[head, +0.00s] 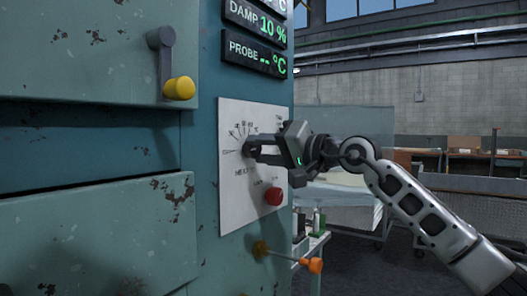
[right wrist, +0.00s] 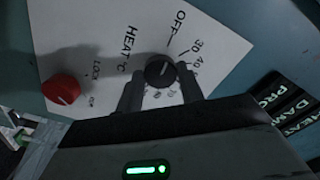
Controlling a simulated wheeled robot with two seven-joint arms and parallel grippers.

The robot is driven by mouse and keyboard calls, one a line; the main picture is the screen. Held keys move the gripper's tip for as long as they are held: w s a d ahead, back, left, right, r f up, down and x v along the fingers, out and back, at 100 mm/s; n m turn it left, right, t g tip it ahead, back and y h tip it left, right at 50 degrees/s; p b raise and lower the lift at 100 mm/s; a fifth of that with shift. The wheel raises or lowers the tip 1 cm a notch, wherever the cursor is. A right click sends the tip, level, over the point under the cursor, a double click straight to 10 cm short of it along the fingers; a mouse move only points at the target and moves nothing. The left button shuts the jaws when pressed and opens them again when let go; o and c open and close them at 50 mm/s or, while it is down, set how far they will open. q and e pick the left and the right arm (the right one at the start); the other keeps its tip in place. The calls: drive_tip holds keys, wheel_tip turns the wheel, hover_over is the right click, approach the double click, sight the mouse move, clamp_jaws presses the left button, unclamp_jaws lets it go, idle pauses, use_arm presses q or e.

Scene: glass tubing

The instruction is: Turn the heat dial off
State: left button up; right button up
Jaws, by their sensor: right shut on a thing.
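The heat dial (right wrist: 160,70) is a round black knob on a white panel. The panel reads OFF, HEAT °C and scale numbers around the dial. In the right wrist view my right gripper (right wrist: 161,92) has a finger on either side of the dial and is shut on it. In the head view my right gripper (head: 254,149) reaches in from the right to the white panel (head: 237,204), and its fingers mostly hide the dial. A small pale mark shows on the dial, but I cannot tell surely which scale mark it points to. My left gripper is out of view.
A red knob (head: 274,196) sits below the dial by the LOCK label. Above are green displays (head: 254,55). A yellow-knobbed lever (head: 179,88) is at upper left, and an orange-ended handle (head: 314,265) sticks out below. Floor and benches lie behind at right.

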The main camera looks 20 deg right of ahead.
drive_tip(key=shift+f, duration=0.1)
idle(0.4)
drive_tip(key=o, duration=1)
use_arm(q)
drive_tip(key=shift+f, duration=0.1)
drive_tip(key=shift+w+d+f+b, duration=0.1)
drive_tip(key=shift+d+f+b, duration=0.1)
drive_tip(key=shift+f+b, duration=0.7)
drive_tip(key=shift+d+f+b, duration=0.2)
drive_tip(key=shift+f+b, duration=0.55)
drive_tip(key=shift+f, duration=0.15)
use_arm(e)
drive_tip(key=shift+v, duration=8)
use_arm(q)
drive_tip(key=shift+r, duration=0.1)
